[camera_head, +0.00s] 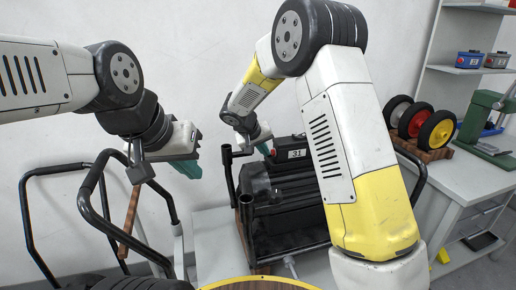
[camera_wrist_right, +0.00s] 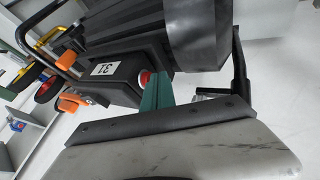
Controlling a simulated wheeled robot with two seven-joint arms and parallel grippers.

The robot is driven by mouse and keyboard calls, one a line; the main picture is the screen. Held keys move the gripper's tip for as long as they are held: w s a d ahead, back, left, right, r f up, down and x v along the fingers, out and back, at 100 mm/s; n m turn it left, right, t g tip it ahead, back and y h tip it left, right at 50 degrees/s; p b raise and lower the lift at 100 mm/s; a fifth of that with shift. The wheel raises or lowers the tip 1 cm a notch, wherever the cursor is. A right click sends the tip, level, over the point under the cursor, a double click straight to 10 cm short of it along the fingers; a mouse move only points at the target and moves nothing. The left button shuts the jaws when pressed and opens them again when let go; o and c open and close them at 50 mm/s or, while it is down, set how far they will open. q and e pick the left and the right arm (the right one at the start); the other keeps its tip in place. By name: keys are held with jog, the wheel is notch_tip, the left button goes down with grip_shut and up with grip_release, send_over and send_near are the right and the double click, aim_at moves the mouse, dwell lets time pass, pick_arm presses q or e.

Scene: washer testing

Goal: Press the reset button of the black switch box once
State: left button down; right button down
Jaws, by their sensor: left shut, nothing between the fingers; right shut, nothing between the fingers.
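The black switch box (camera_head: 290,148), with a white "31" label, sits on top of a black machine in the head view, partly hidden by my right arm. In the right wrist view the switch box (camera_wrist_right: 107,80) carries a red button (camera_wrist_right: 145,78) on its near side. My right gripper (camera_wrist_right: 157,92) has teal fingers, shut and empty, with their tips right at the red button; whether they touch it I cannot tell. In the head view, the right gripper (camera_head: 264,148) is beside the box's left end. My left gripper (camera_head: 189,168) is shut and empty, off to the left.
Black tube frames (camera_head: 105,190) stand at left and around the machine (camera_head: 290,200). A workbench (camera_head: 470,170) at right holds several wheels (camera_head: 418,122) and a green press (camera_head: 482,115). A shelf (camera_head: 462,70) above holds a blue box (camera_head: 469,59) and a grey one.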

jog(key=shift+d, duration=0.25)
